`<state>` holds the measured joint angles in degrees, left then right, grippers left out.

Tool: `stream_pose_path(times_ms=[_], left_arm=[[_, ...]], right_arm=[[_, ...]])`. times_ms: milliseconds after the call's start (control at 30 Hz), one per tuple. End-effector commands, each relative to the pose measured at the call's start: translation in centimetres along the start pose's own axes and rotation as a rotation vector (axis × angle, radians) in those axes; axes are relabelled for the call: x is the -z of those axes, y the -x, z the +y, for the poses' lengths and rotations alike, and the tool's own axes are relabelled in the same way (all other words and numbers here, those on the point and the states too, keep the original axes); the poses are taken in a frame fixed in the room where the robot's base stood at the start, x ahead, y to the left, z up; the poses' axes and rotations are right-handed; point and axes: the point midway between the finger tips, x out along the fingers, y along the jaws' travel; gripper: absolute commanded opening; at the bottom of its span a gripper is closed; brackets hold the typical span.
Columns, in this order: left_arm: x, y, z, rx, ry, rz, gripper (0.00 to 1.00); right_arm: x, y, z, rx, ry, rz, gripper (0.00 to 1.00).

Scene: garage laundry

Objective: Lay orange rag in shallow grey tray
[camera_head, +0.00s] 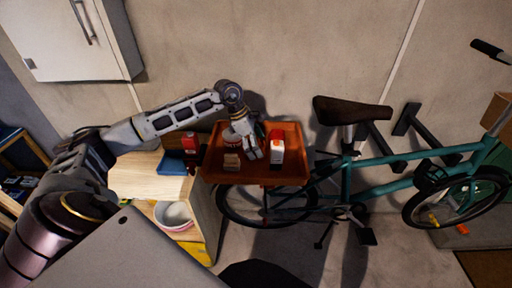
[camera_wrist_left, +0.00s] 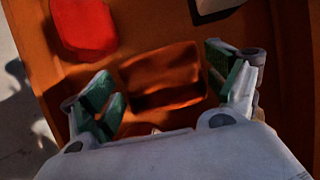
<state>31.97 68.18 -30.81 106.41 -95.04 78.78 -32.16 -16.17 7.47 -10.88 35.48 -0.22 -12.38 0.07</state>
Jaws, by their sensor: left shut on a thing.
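My left gripper (camera_head: 252,152) reaches down into an orange-brown shallow tray (camera_head: 290,181), among the things on it. In the left wrist view its green-padded fingers (camera_wrist_left: 168,90) stand on either side of a folded orange rag (camera_wrist_left: 160,72). The gripper is shut on the rag, whose colour is close to that of the tray surface behind it. In the head view I cannot make the rag out; the hand hides that spot. No grey tray shows; the tray under the hand looks orange. My right gripper is not in view.
A red-and-white carton (camera_head: 277,150) stands right of the hand. A red bottle (camera_head: 190,145) and blue item (camera_head: 172,163) sit on the wooden shelf unit (camera_head: 140,177). A teal bicycle (camera_head: 385,180) stands at right.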

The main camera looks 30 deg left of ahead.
Motion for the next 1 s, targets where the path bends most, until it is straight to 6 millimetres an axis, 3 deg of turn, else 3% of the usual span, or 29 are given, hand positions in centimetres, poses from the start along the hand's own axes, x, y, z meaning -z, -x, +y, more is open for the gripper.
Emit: stream_pose_path(times_ms=[367, 700, 1000], left_arm=[[-0.8, 2.0, 0.1, -0.002, -0.001, -0.002, 0.60], [-2.9, 6.7, 0.1, -0.003, -0.002, -0.003, 0.60], [-4.7, 11.2, 0.1, -0.003, -0.001, -0.002, 0.60]], right_arm=[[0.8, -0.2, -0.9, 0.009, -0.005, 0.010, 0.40], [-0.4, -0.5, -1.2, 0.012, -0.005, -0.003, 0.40], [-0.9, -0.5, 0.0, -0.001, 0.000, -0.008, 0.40]])
